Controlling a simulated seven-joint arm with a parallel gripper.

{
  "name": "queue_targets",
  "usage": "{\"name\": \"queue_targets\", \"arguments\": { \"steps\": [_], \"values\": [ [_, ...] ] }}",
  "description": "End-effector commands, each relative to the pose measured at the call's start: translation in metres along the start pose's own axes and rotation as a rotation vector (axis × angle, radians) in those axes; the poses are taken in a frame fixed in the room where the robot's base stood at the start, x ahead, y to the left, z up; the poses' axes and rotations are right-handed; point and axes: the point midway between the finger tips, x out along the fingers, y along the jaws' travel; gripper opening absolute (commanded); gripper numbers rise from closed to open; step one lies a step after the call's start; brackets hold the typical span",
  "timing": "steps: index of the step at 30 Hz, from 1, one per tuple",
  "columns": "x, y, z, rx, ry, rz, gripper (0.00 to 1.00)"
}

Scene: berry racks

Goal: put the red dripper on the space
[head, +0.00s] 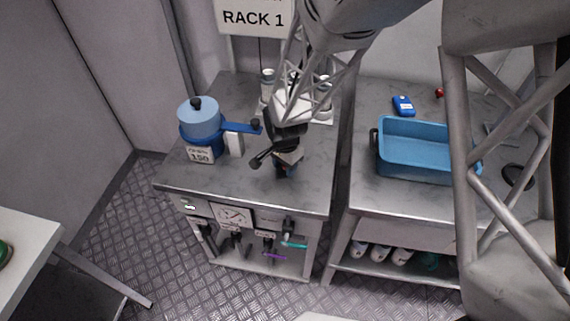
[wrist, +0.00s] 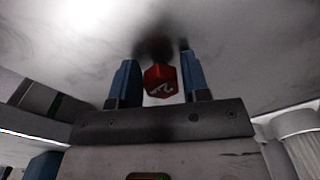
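A small red piece with a white mark (wrist: 160,80), which looks like the red dripper, is between the two blue fingers of my gripper (wrist: 160,75) in the wrist view. The fingers stand apart on either side of it. I cannot tell whether they touch it. In the head view my gripper (head: 286,171) points down, low over the front middle of the RACK 1 counter (head: 230,187), and no red shows there. A small red thing (head: 439,92) lies at the back of the right counter. I cannot make out which place is the space.
A blue pot (head: 199,122) with a long handle stands left of my gripper. White canisters (head: 267,82) stand behind it. A blue bin (head: 415,148) and a small blue device (head: 403,105) are on the right counter. Tools with cyan and purple parts (head: 275,256) hang below the counter front.

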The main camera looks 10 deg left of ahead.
Motion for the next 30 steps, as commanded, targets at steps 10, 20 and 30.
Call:
{"name": "queue_targets", "arguments": {
  "steps": [10,20,30],
  "values": [
    [0.000,0.000,0.000,0.000,0.000,0.000,0.57],
    [-0.013,0.000,0.000,0.000,0.000,0.000,0.57],
    [-0.060,-0.001,0.000,0.000,0.002,-0.003,0.57]
  ]
}}
